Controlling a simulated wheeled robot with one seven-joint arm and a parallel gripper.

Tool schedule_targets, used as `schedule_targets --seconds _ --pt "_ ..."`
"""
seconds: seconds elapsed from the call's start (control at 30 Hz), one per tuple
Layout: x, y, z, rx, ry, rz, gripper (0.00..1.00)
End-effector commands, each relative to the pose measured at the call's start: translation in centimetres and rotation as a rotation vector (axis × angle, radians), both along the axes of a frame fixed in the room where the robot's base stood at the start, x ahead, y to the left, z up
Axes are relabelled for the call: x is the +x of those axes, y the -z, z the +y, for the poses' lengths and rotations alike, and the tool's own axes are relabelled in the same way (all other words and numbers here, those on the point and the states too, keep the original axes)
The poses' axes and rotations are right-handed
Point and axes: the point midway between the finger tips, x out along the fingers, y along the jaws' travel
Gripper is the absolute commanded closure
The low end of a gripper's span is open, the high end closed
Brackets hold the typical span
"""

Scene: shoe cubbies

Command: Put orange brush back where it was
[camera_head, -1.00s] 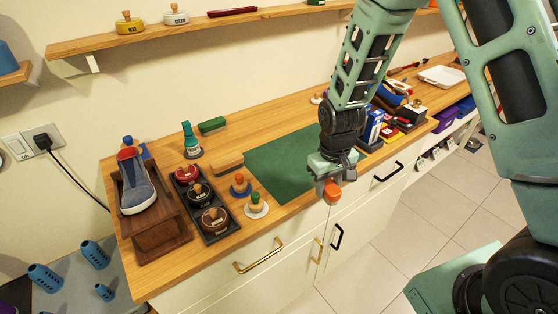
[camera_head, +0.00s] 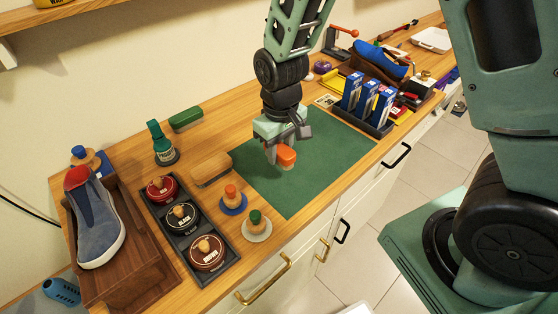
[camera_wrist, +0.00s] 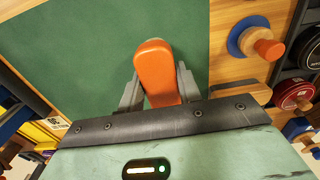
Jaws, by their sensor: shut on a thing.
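My gripper (camera_head: 277,148) is shut on the orange brush (camera_head: 287,157) and holds it over the green mat (camera_head: 316,178). In the wrist view the brush (camera_wrist: 155,68) shows its rounded orange end between the two fingers of my gripper (camera_wrist: 158,90); its far end is hidden. I cannot tell its exact height above the mat. Left of the mat, an orange-topped wooden dauber (camera_head: 233,198) stands on a blue disc, and a green-topped dauber (camera_head: 256,224) stands on a white disc.
A black tray (camera_head: 172,225) holds three round polish tins. A shoe (camera_head: 95,222) rests on a wooden stand at left. Blue boxes (camera_head: 367,103) stand at right.

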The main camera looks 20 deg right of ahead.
Motion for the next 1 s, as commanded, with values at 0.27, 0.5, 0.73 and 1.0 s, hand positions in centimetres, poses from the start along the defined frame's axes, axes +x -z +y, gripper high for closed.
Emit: schedule_targets --seconds 0.27,0.5,0.73,1.0 --pt "0.0 3.5 0.0 -0.001 0.001 0.003 0.91" --pt "0.0 4.6 0.0 0.001 0.0 -0.002 0.91" --pt "0.0 4.8 0.0 0.001 0.0 -0.002 0.91" --pt "0.0 4.9 0.0 0.001 0.0 -0.002 0.44"
